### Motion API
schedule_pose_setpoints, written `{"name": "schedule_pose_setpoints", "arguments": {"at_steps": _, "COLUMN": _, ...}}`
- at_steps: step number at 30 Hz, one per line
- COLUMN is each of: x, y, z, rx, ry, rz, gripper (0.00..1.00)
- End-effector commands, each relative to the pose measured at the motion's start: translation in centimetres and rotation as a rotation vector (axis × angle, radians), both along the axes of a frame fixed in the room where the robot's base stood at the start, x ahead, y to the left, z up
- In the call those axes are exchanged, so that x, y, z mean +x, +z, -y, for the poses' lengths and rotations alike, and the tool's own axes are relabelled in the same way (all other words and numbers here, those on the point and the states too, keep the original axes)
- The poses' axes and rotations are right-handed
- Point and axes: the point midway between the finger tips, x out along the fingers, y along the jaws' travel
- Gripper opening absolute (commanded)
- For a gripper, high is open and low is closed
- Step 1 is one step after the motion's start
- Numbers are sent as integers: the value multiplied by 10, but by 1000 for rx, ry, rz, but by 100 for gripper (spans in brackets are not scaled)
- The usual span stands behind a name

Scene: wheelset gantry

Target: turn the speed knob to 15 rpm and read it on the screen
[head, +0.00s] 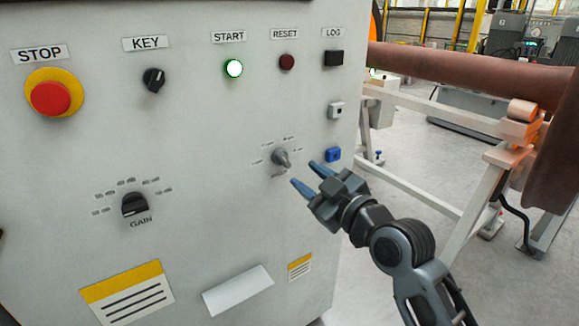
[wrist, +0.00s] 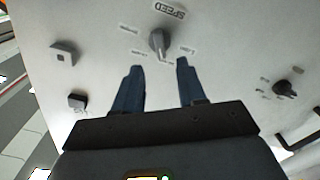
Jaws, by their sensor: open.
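The speed knob (head: 281,158) is a small grey knob on the panel's lower right, with small position labels around it. In the wrist view the speed knob (wrist: 158,41) stands beneath the SPEED label (wrist: 168,11), ahead of my fingertips. My gripper (head: 307,174) is open, its two blue fingers pointing at the knob from the lower right. In the wrist view my gripper (wrist: 158,62) has one finger to each side of the knob's line, apart from it. The labels around the knob are too small to read. No screen is visible in either view.
The panel also carries a red STOP button (head: 50,98), KEY switch (head: 154,79), lit green START button (head: 234,68), RESET button (head: 287,62), LOG button (head: 333,58) and GAIN knob (head: 135,204).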

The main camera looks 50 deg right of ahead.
Motion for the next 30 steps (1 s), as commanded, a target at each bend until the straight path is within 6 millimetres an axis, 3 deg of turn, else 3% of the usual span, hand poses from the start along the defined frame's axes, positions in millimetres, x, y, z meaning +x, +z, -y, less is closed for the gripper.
{"name": "schedule_pose_setpoints", "arguments": {"at_steps": 15, "x": 64, "y": 1, "z": 18, "rx": 0, "ry": -1, "rz": 2, "gripper": 40}}
{"name": "schedule_pose_setpoints", "arguments": {"at_steps": 27, "x": 70, "y": 0, "z": 20, "rx": 1, "ry": -1, "rz": 1, "gripper": 40}}
{"name": "schedule_pose_setpoints", "arguments": {"at_steps": 30, "x": 70, "y": 0, "z": 20, "rx": 1, "ry": -1, "rz": 1, "gripper": 31}}
